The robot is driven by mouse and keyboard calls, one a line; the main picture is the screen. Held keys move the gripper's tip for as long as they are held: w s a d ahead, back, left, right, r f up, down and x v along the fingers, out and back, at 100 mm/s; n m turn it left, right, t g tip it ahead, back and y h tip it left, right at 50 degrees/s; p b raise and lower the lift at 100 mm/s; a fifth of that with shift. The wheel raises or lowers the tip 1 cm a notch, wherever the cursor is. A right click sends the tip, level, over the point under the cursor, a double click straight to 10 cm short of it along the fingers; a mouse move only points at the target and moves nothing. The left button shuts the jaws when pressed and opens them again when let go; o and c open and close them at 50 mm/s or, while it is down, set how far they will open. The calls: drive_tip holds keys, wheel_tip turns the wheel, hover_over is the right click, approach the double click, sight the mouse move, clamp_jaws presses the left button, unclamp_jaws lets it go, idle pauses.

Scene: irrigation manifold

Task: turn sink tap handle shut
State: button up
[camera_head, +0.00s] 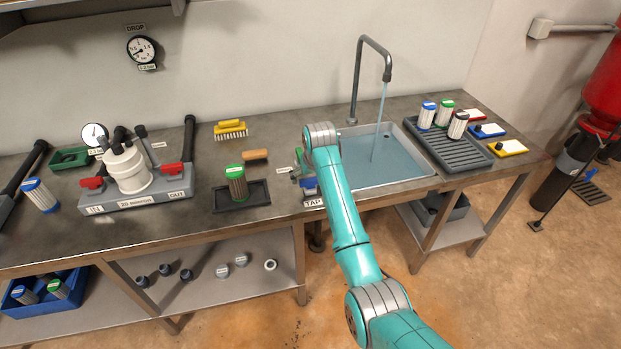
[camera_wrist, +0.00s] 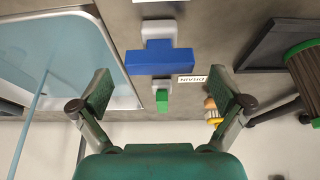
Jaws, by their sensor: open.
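The blue tap handle (camera_wrist: 160,57) shows in the wrist view as a wide bar on a grey body, between my fingers' lines and farther up the picture. It also shows in the head view (camera_head: 309,184), partly hidden by my arm, near the TAP label (camera_head: 313,202). My gripper (camera_wrist: 160,93) is open and empty, one finger either side of the handle area; I cannot tell its height above it. A smaller green handle (camera_wrist: 162,100) sits beside the blue one, near the DRAIN label (camera_wrist: 193,79). Water runs from the spout (camera_head: 387,72) into the sink (camera_head: 400,172).
Left of the tap is a black tray (camera_head: 262,193) with a green-capped filter (camera_head: 236,182). A grey filter housing (camera_head: 126,168) stands farther left. A ribbed drying tray (camera_head: 470,155) with several filters lies right of the sink. The counter behind the black tray is partly clear.

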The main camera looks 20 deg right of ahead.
drive_tip(key=shift+w+f, duration=0.2)
drive_tip(key=shift+f, duration=0.3)
drive_tip(key=c, duration=1.2)
drive_tip(key=shift+o, duration=0.2)
